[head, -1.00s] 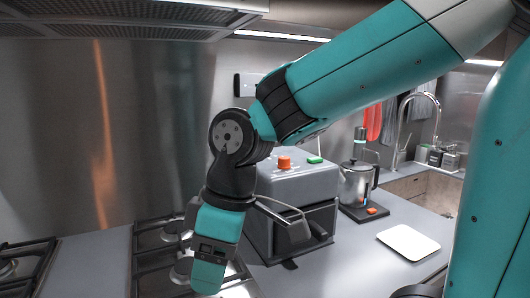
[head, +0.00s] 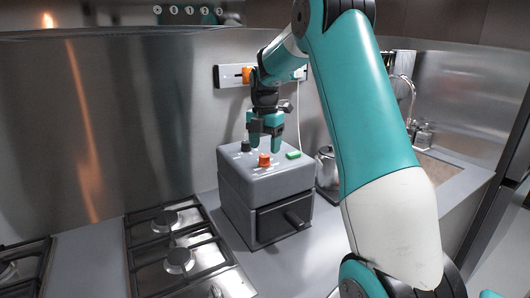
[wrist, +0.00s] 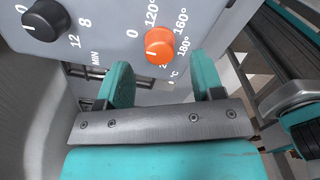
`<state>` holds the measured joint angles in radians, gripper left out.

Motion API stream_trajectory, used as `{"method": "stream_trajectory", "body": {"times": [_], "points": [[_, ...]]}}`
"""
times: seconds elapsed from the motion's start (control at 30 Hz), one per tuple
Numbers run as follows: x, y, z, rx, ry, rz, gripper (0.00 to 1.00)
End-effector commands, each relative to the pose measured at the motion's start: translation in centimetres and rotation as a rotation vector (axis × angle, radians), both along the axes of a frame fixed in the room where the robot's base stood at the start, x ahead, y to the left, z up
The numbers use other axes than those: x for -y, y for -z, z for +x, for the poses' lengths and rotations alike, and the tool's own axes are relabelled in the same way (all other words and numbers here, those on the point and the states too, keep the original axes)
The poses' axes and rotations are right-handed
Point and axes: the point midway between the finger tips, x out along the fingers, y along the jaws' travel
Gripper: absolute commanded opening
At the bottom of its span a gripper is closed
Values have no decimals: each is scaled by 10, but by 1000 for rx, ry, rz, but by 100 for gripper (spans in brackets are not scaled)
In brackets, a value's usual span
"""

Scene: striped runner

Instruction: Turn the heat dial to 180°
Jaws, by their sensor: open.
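The orange heat dial (head: 264,160) sits on top of a grey box-shaped oven (head: 240,183). In the wrist view the orange dial (wrist: 160,44) is ringed by the marks 0, 120°, 160° and 180°; I cannot clearly read where its pointer stands. My gripper (head: 266,146) hangs fingers-down over the oven top, close to the dial. In the wrist view my gripper (wrist: 163,78) is open and empty, its two teal fingers apart, with the dial just beyond the gap between them. The fingers do not appear to touch the dial.
A black minute dial (wrist: 45,20) is beside the orange one; it also shows in the head view (head: 245,146). A green switch (head: 293,155) is on the oven's right. A gas hob (head: 180,255) stands left, a kettle (head: 327,168) right. A wall rail (head: 232,76) is behind.

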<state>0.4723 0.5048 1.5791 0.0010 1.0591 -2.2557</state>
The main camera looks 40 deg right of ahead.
Motion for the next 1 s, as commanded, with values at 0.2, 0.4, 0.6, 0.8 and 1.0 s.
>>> {"method": "stream_trajectory", "body": {"times": [0.2, 0.4, 0.6, 0.8, 1.0], "points": [[-1, 30, 0, -1, 0, 2, 61], [-1, 40, 0, 0, -1, 0, 61], [-1, 41, 0, 1, -1, 0, 59], [-1, 40, 0, 1, 0, 0, 13], [-1, 40, 0, 1, 5, 0, 12]]}}
